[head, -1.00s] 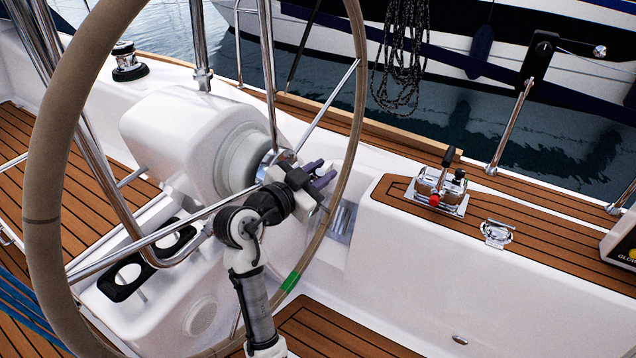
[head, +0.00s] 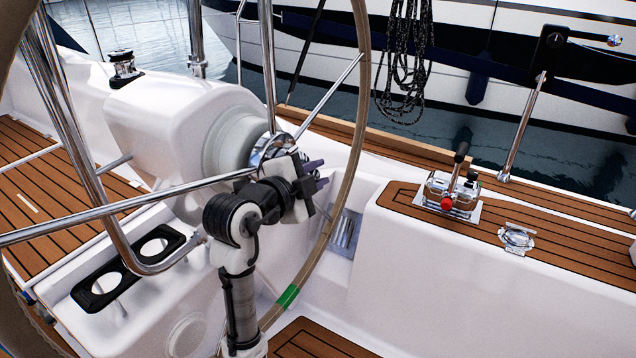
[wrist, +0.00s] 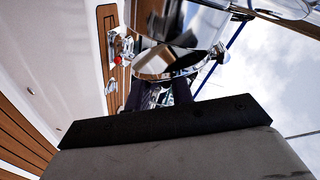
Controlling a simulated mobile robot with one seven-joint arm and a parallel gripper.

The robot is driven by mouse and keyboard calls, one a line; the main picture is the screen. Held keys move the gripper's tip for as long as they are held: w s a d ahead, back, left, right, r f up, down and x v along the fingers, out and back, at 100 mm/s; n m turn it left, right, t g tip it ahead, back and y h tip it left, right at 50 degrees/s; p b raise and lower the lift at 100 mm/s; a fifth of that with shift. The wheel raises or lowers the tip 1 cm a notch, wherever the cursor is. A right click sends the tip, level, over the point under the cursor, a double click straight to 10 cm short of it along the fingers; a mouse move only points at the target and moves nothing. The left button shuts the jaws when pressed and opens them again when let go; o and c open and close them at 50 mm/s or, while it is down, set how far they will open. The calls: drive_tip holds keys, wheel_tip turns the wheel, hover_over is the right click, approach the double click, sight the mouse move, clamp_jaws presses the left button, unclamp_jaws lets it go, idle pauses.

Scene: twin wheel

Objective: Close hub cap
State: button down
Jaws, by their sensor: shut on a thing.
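The steering wheel's chrome hub (head: 268,150) sits in front of the white pedestal, with its spokes meeting there. In the wrist view the hub cap (wrist: 165,62) shows as a shiny chrome disc, tilted, just past my fingertips. My gripper (head: 316,176) is at the hub's lower right in the head view and hides part of it. The dark fingers (wrist: 168,94) reach the near edge of the cap and are shut on it. The exact contact and the cap's hinge are hidden.
The wheel rim (head: 343,150) curves close to the right of my gripper, with a green mark (head: 287,297) low on it. A spoke (head: 130,206) runs left. A chrome throttle lever (head: 452,190) stands on the right teak-topped side. A black cup holder (head: 125,270) is lower left.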

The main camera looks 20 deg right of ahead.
drive_tip(key=shift+w+a+f+m+b, duration=0.1)
drive_tip(key=shift+f+m+b, duration=0.1)
drive_tip(key=shift+m+b, duration=0.15)
idle(0.3)
drive_tip(key=c, duration=1.3)
unclamp_jaws()
drive_tip(key=shift+o, duration=0.2)
drive_tip(key=v, duration=1.3)
drive_tip(key=shift+s+a+p, duration=0.3)
drive_tip(key=shift+a+p, duration=0.05)
drive_tip(key=shift+p, duration=0.1)
drive_tip(key=shift+o, duration=0.3)
